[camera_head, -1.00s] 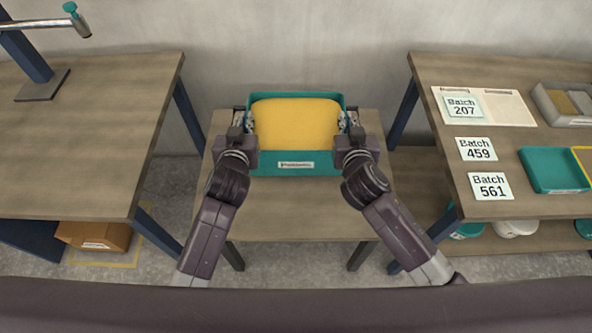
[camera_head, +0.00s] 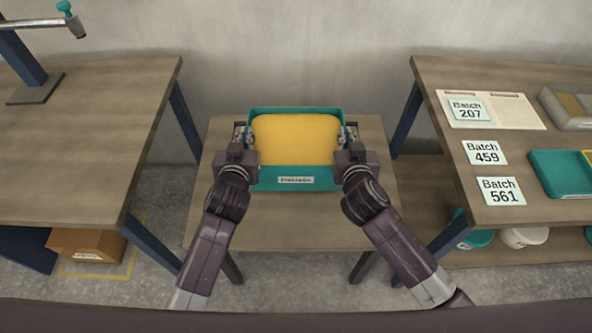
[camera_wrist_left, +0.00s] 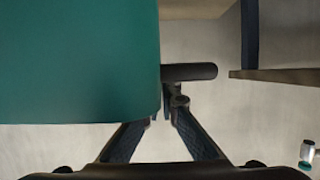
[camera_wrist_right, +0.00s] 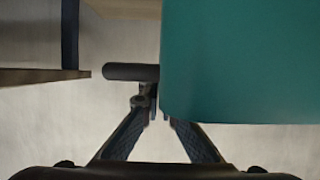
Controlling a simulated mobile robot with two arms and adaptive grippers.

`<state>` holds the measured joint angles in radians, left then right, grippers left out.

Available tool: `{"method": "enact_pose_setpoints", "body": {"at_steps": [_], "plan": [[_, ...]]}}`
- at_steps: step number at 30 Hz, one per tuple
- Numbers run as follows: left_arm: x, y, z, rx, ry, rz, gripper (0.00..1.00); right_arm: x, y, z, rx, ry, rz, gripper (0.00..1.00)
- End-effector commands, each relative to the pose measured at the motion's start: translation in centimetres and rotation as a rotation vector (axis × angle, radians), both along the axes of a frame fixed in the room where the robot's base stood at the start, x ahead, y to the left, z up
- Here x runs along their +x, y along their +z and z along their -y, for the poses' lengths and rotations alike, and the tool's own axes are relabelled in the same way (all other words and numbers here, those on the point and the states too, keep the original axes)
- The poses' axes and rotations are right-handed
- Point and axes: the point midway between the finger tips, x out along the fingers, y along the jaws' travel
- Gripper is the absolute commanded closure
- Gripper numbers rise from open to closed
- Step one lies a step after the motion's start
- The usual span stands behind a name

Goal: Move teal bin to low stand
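The teal bin (camera_head: 262,182) holds a large yellow mass (camera_head: 297,140) and has a white label on its front wall. It is level over the low stand (camera_head: 290,222), the small wooden table in the middle. I cannot tell whether its base touches the top. My left gripper (camera_head: 241,138) is at the bin's left side and my right gripper (camera_head: 349,138) at its right side. In the left wrist view the fingers (camera_wrist_left: 167,112) converge at the edge of the teal wall (camera_wrist_left: 75,65). The right wrist view mirrors this, with fingers (camera_wrist_right: 156,112) closed by the wall (camera_wrist_right: 245,65). A dark bar shows beside each.
A higher table (camera_head: 85,130) with a lamp-like post (camera_head: 35,90) stands at left, a cardboard box (camera_head: 88,243) beneath it. At right a table (camera_head: 435,90) carries batch cards (camera_head: 500,190) and a teal tray (camera_head: 560,185). The stand's front is clear.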

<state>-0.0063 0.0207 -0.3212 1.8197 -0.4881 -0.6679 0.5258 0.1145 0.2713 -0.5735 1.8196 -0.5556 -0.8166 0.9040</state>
Motion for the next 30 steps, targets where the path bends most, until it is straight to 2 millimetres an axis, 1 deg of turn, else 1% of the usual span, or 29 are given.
{"method": "enact_pose_setpoints", "body": {"at_steps": [1, 5, 30], "plan": [[0.2, 0.3, -0.1, 0.000, 0.001, 0.010, 1.00, 0.2, 0.3, 0.1, -0.001, -0.002, 0.010, 1.00], [0.2, 0.0, -0.1, 0.000, 0.001, 0.010, 1.00, 0.2, -0.1, 0.1, -0.001, -0.002, 0.009, 1.00], [0.2, -3.7, -0.1, 0.000, 0.001, 0.010, 1.00, 0.2, -3.8, 0.1, -0.001, -0.002, 0.009, 1.00]]}}
